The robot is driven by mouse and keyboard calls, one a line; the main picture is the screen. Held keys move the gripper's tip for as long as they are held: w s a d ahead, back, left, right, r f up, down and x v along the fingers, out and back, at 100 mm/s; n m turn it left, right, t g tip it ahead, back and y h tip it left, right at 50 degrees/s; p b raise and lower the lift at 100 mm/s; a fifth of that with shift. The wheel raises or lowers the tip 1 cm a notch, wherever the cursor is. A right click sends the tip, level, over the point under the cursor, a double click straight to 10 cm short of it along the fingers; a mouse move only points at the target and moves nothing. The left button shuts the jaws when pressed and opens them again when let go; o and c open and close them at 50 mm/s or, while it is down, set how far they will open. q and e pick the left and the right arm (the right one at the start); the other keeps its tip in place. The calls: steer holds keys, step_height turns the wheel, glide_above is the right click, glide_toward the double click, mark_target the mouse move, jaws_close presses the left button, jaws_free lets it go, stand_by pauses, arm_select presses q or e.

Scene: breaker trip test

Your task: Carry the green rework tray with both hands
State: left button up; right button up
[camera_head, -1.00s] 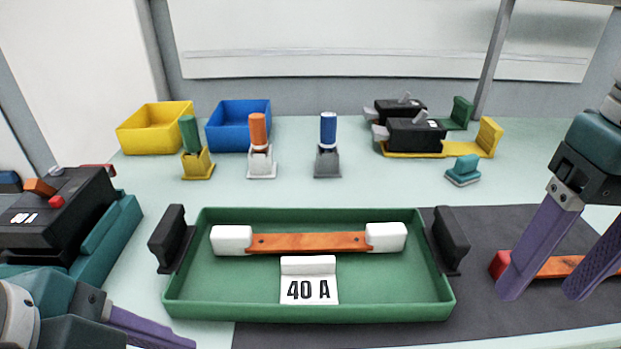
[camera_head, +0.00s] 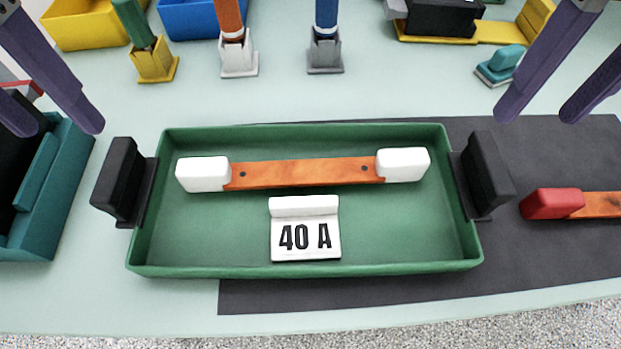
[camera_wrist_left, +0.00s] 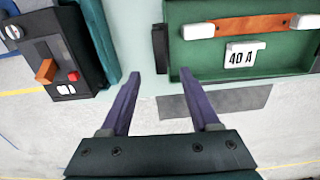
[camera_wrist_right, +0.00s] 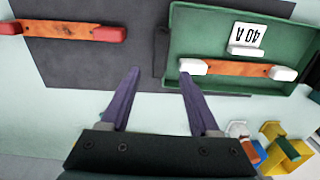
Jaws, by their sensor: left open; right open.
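The green rework tray (camera_head: 210,270) sits on the table, its right part over a dark mat. It has a black handle block on its left end (camera_head: 120,180) and another on its right end (camera_head: 487,172). In it lie an orange bar with white ends (camera_head: 305,172) and a white "40 A" tag (camera_head: 305,240). My left gripper (camera_head: 60,128) is open and empty, above and left of the left handle. My right gripper (camera_head: 538,115) is open and empty, above and right of the right handle. Both show apart from the tray in the left wrist view (camera_wrist_left: 163,88) and right wrist view (camera_wrist_right: 158,82).
A teal fixture with a black device (camera_wrist_left: 62,55) stands left of the tray. A red-ended orange bar (camera_head: 555,203) lies on the dark mat (camera_head: 400,290) at right. Yellow (camera_head: 90,30) and blue bins, upright coloured tools and a teal block (camera_head: 502,65) stand behind.

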mark_target(109, 171)
arm_select(q)
step_height(109, 171, down, 10)
steer(key=shift+r, duration=0.1)
arm_select(e)
step_height(109, 171, down, 10)
steer(key=shift+r, duration=0.1)
arm_select(q)
jaws_close()
arm_select(e)
jaws_close()
stand_by(0.9)
